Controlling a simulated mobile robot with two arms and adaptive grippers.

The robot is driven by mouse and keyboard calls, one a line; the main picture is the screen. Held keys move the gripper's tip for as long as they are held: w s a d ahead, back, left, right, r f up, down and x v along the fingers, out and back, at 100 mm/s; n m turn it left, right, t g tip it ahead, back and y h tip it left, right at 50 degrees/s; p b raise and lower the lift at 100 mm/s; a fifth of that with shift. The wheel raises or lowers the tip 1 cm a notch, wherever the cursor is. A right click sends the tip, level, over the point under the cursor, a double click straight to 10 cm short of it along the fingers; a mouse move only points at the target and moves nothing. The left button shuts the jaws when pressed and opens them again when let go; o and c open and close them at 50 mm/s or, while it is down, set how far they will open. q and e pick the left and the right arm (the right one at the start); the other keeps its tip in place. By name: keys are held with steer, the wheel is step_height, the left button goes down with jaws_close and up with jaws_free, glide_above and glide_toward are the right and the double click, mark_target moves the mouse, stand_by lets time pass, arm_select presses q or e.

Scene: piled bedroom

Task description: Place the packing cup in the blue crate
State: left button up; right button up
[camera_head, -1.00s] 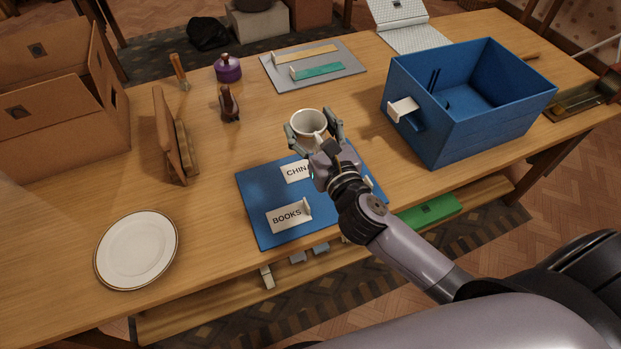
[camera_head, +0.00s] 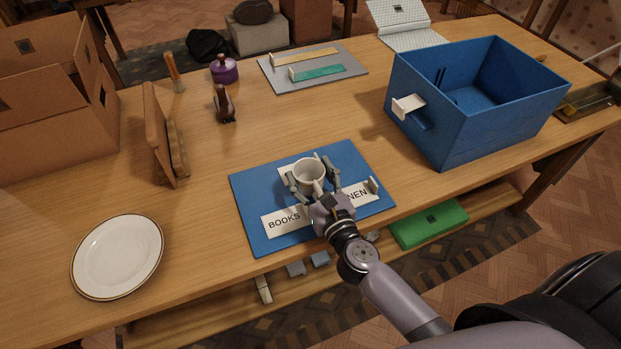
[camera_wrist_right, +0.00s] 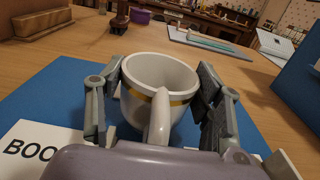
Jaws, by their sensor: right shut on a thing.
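The packing cup (camera_head: 309,172) is white with a gold band and a handle. It is upright above the blue mat, and I cannot tell whether it touches the mat. My right gripper (camera_head: 313,183) is shut on the cup, with a finger on each side; the cup also fills the middle of the right wrist view (camera_wrist_right: 158,88). The blue crate (camera_head: 450,128) stands open at the right of the table, apart from the cup. It holds dark slots or thin items at its inner wall. My left gripper is not in view.
The blue mat (camera_head: 250,190) bears label cards, one reading BOOKS (camera_head: 283,220). A white plate (camera_head: 118,255) lies at the left front. A wooden stand (camera_head: 160,135), cardboard box (camera_head: 50,100), and grey board (camera_head: 310,80) stand around. Bare table lies between mat and crate.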

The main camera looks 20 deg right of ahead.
steer(key=shift+r, duration=0.1)
steer(key=o, duration=1.2)
steer(key=shift+f, duration=0.25)
steer(key=o, duration=0.5)
steer(key=shift+r, duration=0.1)
